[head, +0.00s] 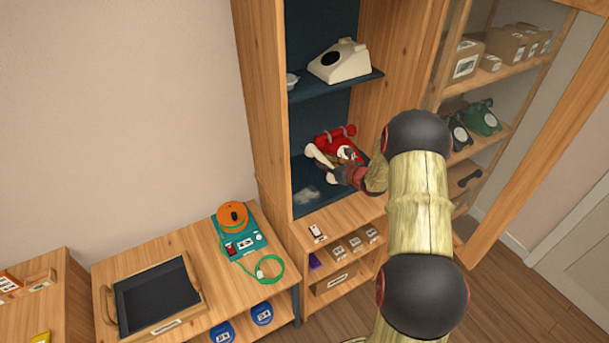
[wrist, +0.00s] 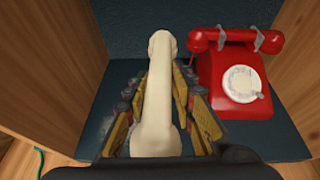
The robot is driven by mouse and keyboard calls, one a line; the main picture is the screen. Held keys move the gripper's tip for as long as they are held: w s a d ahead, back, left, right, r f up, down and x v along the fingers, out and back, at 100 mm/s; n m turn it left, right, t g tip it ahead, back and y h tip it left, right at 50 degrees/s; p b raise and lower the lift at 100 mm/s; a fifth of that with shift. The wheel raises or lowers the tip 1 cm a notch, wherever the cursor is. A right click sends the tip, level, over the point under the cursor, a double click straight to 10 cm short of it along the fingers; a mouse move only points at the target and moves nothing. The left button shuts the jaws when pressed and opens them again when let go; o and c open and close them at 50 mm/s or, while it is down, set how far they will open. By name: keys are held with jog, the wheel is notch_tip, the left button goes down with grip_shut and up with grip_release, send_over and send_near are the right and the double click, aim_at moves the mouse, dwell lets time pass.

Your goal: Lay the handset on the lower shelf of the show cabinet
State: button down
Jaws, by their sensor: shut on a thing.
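The cream handset (wrist: 158,90) lies lengthwise between the fingers of my gripper (wrist: 155,115) in the wrist view. My gripper is shut on it. In the head view the handset (head: 321,162) shows beside my gripper (head: 338,168), inside the cabinet opening. The lower shelf (head: 303,190) of the show cabinet (head: 262,100) is dark blue and lies under the handset; it also shows in the wrist view (wrist: 278,142). A red dial phone (wrist: 240,75) stands on this shelf, right of the handset. I cannot tell whether the handset touches the shelf.
The cabinet's side walls (wrist: 45,60) stand close on both sides. A cream phone (head: 340,62) stands on the upper shelf (head: 335,87). The open glass door (head: 565,130) is at the right. A side table at left holds a black tray (head: 155,298) and a teal device (head: 240,238).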

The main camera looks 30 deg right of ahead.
jog(key=w+a+f, duration=0.3)
jog(key=w+a, duration=0.1)
jog(key=b, duration=0.2)
send_over(300, 184)
jog(key=f, duration=0.4)
jog(key=shift+s+d+f, duration=0.2)
jog(key=shift+w+a+f, duration=0.1)
jog(key=shift+f, duration=0.2)
jog(key=shift+w+a+f, duration=0.1)
jog(key=shift+w+f, duration=0.05)
jog(key=shift+f, duration=1.55)
jog(key=c, duration=1.5)
grip_release()
jog(key=shift+f, duration=0.1)
jog(key=shift+c, duration=0.2)
